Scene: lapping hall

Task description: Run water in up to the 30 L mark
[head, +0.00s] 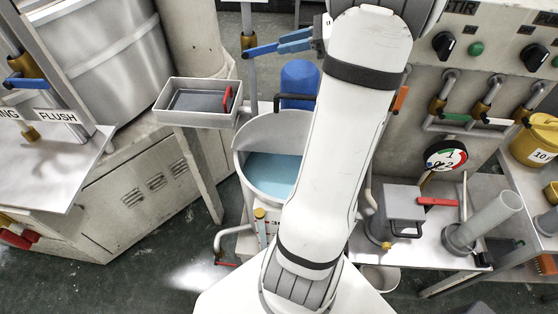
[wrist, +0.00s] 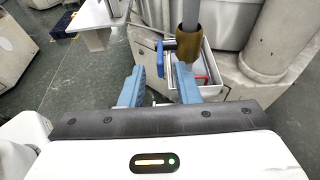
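A light grey tank (head: 244,151) stands below my arm with blue-tinted water (head: 272,172) inside. My arm hides its right side. A gauge with red and dark marks (head: 263,232) is on its front, too small to read a level. A brass tap (head: 248,42) on a grey upright pipe has a blue lever (head: 262,51) pointing sideways toward my gripper (head: 296,40). In the wrist view, my blue fingers (wrist: 157,88) are apart, with the blue lever (wrist: 160,58) in the gap beyond them and the brass tap (wrist: 188,42) by the right finger. I cannot tell whether water is running.
A grey tray (head: 170,106) with a red-handled item stands left of the pipe. A blue cylinder (head: 299,82) is behind the tank. A FLUSH station (head: 58,114) is at left. Taps with coloured levers (head: 481,108) and a steel side table (head: 432,255) are at right.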

